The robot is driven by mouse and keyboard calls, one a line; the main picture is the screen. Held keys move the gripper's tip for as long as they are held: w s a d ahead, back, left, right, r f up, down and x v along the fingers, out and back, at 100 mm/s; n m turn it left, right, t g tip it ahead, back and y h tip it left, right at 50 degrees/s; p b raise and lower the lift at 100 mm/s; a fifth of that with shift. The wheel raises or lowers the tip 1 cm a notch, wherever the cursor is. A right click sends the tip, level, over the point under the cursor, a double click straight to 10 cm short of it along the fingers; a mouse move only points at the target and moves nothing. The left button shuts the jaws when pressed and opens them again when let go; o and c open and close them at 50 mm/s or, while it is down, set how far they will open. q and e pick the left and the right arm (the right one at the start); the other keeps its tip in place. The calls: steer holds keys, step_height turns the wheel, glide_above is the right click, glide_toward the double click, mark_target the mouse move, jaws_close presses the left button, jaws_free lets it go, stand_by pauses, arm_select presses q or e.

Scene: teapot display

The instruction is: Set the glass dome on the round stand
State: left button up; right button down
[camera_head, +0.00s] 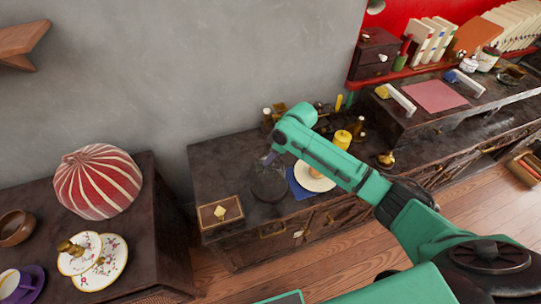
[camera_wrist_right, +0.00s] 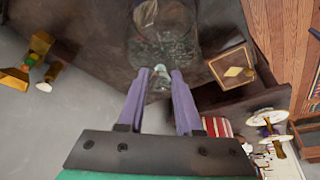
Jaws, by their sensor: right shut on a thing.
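The clear glass dome (camera_head: 269,185) is on or just above the dark cabinet top; I cannot tell which. It also shows in the right wrist view (camera_wrist_right: 165,32), with its small pale knob between my purple fingertips. My right gripper (camera_head: 270,157) is shut on the dome's knob from above. A white round disc (camera_head: 322,184), seemingly the round stand, lies to the right of the dome on a blue mat. A small orange thing sits on it, partly hidden by my right arm. My left gripper is not in view.
A wooden tray (camera_head: 207,215) with a pale yellow piece stands left of the dome. A yellow cylinder (camera_head: 342,139) and dark bottles stand behind the disc. A red-striped dome-shaped object (camera_head: 98,182) and floral plates (camera_head: 104,268) stand on the left cabinet.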

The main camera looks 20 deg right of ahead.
steer(key=shift+f, duration=0.5)
stand_by(0.4)
steer(key=c, duration=0.8)
jaws_free()
steer(key=shift+c, duration=0.2)
steer(key=p+v, duration=1.1)
